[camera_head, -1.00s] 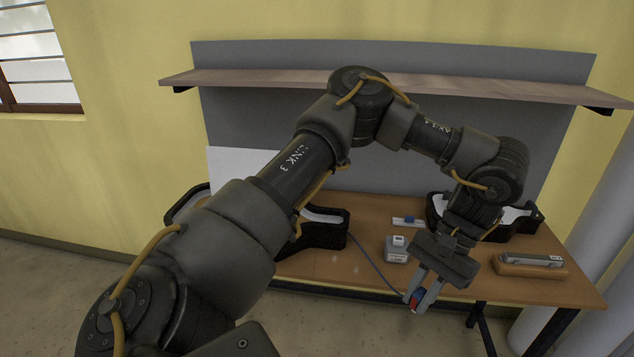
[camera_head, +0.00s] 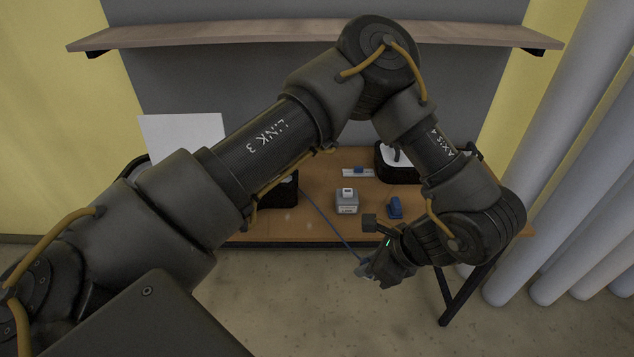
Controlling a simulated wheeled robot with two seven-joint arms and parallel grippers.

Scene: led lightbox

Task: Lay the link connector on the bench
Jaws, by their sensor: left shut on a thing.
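My left gripper (camera_head: 366,268) hangs in front of the bench's near edge, turned so its fingers are mostly hidden by its own body. It is shut on the link connector, at the end of a thin blue-grey cable (camera_head: 328,220). The connector itself is hardly visible at the fingers, so its tilt cannot be told. The cable runs from the gripper up and left across the bench (camera_head: 310,200), toward a dark holder. My right gripper is not in view.
A grey block with a white top (camera_head: 347,203) and a small blue piece (camera_head: 395,207) stand on the bench. A pale strip with a blue part (camera_head: 358,172) lies behind. A black bin (camera_head: 397,172) stands at the back right. A shelf (camera_head: 250,36) spans above.

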